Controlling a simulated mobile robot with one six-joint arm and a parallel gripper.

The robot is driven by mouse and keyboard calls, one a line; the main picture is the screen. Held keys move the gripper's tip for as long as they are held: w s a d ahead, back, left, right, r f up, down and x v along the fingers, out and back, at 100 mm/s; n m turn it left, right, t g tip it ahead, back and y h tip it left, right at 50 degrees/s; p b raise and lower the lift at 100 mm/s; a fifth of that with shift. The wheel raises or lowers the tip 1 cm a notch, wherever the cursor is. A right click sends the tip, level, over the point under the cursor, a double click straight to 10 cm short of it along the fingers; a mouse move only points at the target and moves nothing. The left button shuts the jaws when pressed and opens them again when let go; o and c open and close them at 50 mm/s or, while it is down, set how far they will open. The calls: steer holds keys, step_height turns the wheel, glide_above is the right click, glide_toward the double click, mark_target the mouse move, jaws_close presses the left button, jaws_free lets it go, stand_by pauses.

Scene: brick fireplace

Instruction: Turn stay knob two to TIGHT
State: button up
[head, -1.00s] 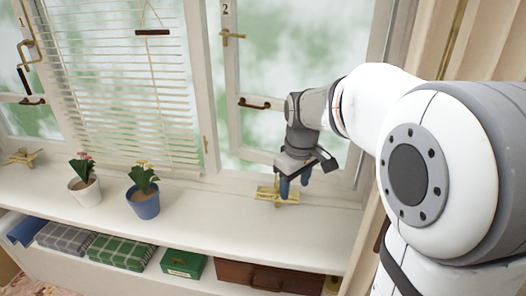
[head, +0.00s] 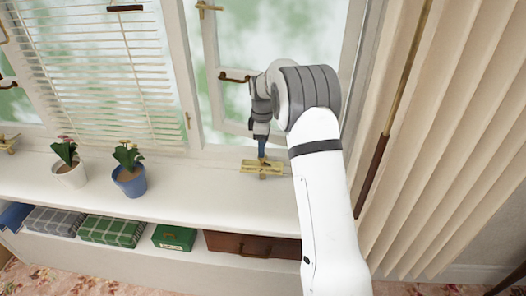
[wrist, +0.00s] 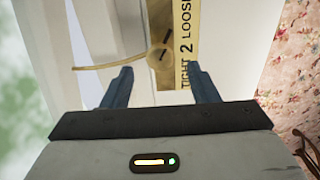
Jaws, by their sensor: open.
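Stay knob two is a round brass knob (wrist: 158,58) with dark marks on its top. In the wrist view it lies beside a brass plate (wrist: 187,45) lettered TIGHT, 2 and LOOSE, with TIGHT at the end nearer my gripper. A thin brass bar (wrist: 105,65) runs left from the knob. In the head view the brass stay fitting (head: 262,168) sits on the white sill below window 2. My gripper (wrist: 163,72) is open, its blue fingers pointing at the knob, one to each side and a little short of it. In the head view my gripper (head: 262,154) hangs just over the fitting.
A blue pot (head: 130,184) and a white pot (head: 70,176) with plants stand left on the sill (head: 200,190). A window handle (head: 234,77) is near my wrist. Curtains (head: 430,150) hang at the right. Boxes, including a green one (head: 174,237), sit below.

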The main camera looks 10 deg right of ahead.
steer(key=shift+f, duration=1.85)
steer(key=c, duration=1)
